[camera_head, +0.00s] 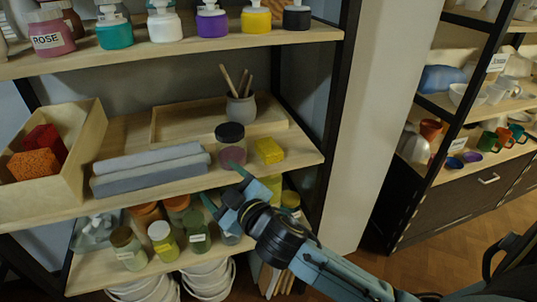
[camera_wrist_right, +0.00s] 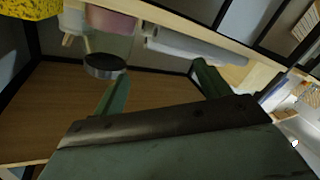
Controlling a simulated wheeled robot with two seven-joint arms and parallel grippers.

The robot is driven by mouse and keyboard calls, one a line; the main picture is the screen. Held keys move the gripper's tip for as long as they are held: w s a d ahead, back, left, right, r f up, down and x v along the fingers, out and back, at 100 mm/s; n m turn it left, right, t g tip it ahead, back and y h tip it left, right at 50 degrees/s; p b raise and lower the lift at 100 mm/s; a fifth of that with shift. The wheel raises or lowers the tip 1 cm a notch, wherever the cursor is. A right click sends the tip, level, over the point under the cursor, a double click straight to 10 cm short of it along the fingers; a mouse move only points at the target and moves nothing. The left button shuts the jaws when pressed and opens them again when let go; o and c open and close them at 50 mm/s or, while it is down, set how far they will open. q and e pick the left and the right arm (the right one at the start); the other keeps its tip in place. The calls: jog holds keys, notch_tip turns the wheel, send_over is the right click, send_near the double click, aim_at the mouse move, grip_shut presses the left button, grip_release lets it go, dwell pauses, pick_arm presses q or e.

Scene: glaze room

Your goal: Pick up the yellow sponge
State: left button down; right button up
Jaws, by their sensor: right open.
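The yellow sponge (camera_head: 269,150) lies on the middle shelf near its right end, just right of a dark-lidded jar. In the wrist view, a speckled yellow block that looks like the sponge (camera_wrist_right: 28,8) is cut off at the top left corner. My right gripper (camera_head: 222,184) is open at the shelf's front edge, below and left of the sponge and apart from it. In the wrist view, nothing is between its fingers (camera_wrist_right: 160,85). My left gripper is not in view.
The jar (camera_head: 231,146) with pinkish contents stands close to the sponge and my fingers. Grey folded cloths (camera_head: 150,170) lie left of it. A wooden tray (camera_head: 180,124) and a pot of tools (camera_head: 241,107) are behind. Several lidded jars (camera_head: 162,241) fill the shelf below.

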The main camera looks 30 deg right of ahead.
jog(key=s+a+r+n+g+y, duration=0.2)
jog(key=a+r+n+g+y, duration=1.05)
jog(key=n, duration=1.15)
jog(key=w+d+f+n+h, duration=0.1)
jog(key=d+h, duration=0.2)
jog(key=d, duration=0.2)
jog(key=w+d+f+n+h, duration=0.2)
jog(key=d+h, duration=0.1)
jog(key=d, duration=0.3)
jog(key=w+d+f+n+h+b, duration=0.1)
jog(key=w+d+n+h, duration=0.1)
jog(key=d, duration=0.4)
jog(key=shift+f+h, duration=0.3)
jog(key=shift+h, duration=0.55)
jog(key=m+h, duration=0.2)
jog(key=h, duration=0.3)
send_near(269, 145)
jog(key=x, duration=0.2)
jog(key=b+x, duration=0.1)
jog(key=x, duration=0.1)
jog(key=shift+a, duration=0.3)
jog(key=shift+d+b+x, duration=0.2)
jog(key=shift+b+x, duration=0.15)
jog(key=shift+x, duration=2.65)
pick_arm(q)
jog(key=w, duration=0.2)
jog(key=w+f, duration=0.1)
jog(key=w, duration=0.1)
pick_arm(e)
jog(key=shift+c, duration=0.2)
